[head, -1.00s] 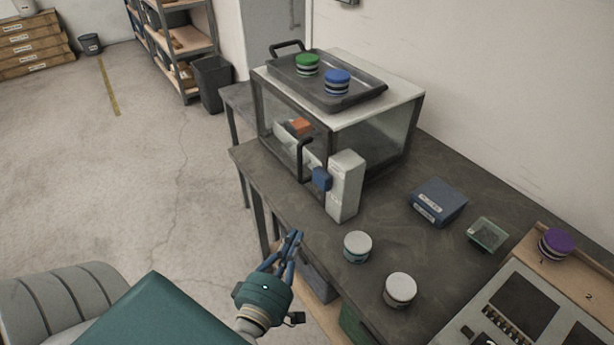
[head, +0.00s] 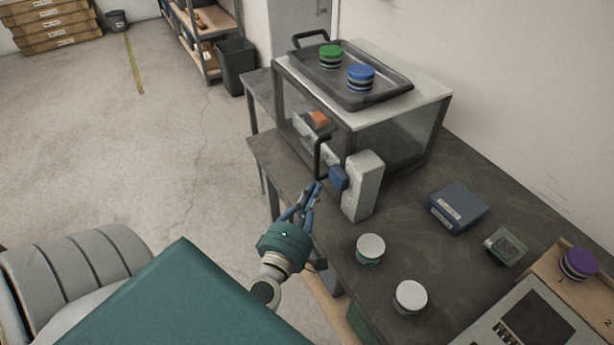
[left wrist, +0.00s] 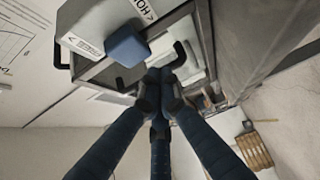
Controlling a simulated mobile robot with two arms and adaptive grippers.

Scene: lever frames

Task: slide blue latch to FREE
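The blue latch (head: 338,177) is a small block on the left side of the pale upright housing (head: 363,187) at the front of a glass-sided box (head: 397,135). It also shows in the left wrist view (left wrist: 127,46), above and left of my fingers, beside white labels whose full wording I cannot read. My left gripper (head: 312,188) is just left of and below the latch, in front of the box, and apart from it in the wrist view. Its dark fingertips (left wrist: 159,88) are drawn together with nothing seen between them. My right gripper is not in view.
A black door handle (head: 321,158) stands close to the latch. A tray (head: 384,94) with green and blue round pieces lies on the box. Two white-topped jars (head: 370,249), a blue case (head: 458,207) and a small green box (head: 506,247) stand on the dark bench (head: 420,255).

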